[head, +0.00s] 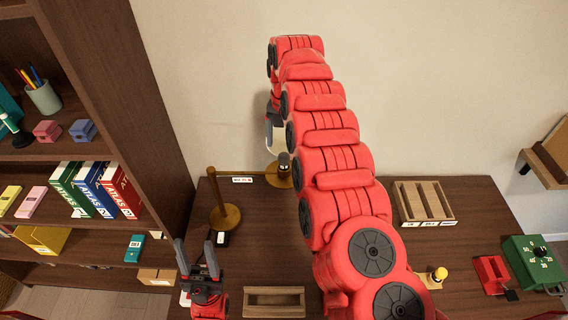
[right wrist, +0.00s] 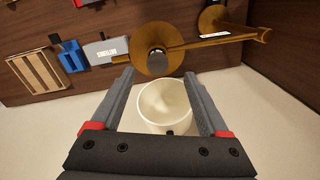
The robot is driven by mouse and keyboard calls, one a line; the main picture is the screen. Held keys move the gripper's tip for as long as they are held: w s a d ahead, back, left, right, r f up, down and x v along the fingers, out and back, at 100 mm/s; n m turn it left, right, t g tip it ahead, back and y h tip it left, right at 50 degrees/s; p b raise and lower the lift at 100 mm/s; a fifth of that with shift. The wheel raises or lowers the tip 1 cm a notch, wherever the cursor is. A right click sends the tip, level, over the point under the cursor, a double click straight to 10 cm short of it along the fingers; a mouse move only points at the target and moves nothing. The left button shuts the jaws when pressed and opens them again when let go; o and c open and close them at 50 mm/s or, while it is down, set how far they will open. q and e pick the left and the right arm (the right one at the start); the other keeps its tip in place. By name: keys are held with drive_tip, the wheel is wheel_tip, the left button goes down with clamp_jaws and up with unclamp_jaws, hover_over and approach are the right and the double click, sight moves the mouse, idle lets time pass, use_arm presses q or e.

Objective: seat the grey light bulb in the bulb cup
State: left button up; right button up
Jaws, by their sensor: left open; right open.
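In the head view this gripper (head: 273,140) is high by the wall. My left gripper (head: 197,260) is open and empty at front left.
A brass post (head: 219,195) with a horizontal arm stands left of the base. A slotted wooden rack (head: 423,202), yellow bulb (head: 439,273), red block (head: 490,273) and green timer box (head: 533,262) are at right. A wooden tray (head: 274,302) lies in front. A bookshelf bounds the left.

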sight(284, 154)
drive_tip(key=f+p, duration=0.4)
drive_tip(key=f, duration=0.1)
drive_tip(key=shift+w+d, duration=0.2)
drive_tip(key=shift+f, duration=0.4)
drive_tip(key=shift+c, duration=0.8)
clamp_jaws()
